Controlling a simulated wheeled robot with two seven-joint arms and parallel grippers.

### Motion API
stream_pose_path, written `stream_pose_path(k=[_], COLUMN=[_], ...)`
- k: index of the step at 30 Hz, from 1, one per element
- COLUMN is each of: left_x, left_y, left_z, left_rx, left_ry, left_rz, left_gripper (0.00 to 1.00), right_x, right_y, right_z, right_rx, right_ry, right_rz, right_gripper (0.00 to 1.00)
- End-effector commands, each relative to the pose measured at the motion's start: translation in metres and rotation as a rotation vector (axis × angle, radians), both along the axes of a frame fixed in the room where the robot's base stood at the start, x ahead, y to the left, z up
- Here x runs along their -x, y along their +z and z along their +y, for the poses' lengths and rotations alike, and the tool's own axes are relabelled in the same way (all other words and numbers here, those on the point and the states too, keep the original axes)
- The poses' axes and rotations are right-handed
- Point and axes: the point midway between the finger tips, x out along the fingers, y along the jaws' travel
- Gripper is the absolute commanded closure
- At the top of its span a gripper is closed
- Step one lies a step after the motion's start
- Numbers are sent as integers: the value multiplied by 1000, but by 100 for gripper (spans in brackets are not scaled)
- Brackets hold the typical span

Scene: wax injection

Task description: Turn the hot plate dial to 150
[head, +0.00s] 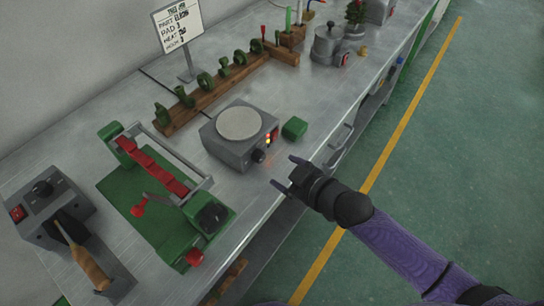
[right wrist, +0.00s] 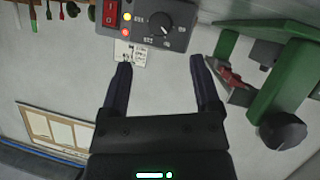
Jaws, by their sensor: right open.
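The hot plate (head: 225,150), a grey box with a round pale top (head: 240,123), stands on the metal bench in the head view. Its black dial (head: 259,156) is on the front face beside red and yellow lights. In the right wrist view the dial (right wrist: 160,24) sits at the top, with a white pointer mark and markings too small to read, next to a red switch (right wrist: 110,13). My right gripper (head: 284,172) is open and empty, in front of and apart from the dial. It also shows in the right wrist view (right wrist: 158,70). My left gripper is not in view.
A green block (head: 294,128) sits just right of the hot plate. A green clamp frame with red parts (head: 120,180) stands to the left, and a grey unit with a wooden-handled tool (head: 60,210) beyond it. A wooden rack (head: 190,115) lies behind.

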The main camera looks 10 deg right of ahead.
Motion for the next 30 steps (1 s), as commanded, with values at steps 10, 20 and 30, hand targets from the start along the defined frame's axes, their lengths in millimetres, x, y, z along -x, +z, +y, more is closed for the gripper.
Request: stream_pose_path(k=[10,20,30], left_x=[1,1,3], left_y=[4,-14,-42], left_z=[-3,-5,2], left_rx=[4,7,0], left_ry=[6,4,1], left_rz=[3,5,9], left_gripper=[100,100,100], right_x=[12,22,-43], right_y=[6,-10,-32], right_z=[-8,4,35], right_rx=[0,259,261], right_ry=[0,11,12], right_rz=[0,-292,-293], right_gripper=[20,20,20])
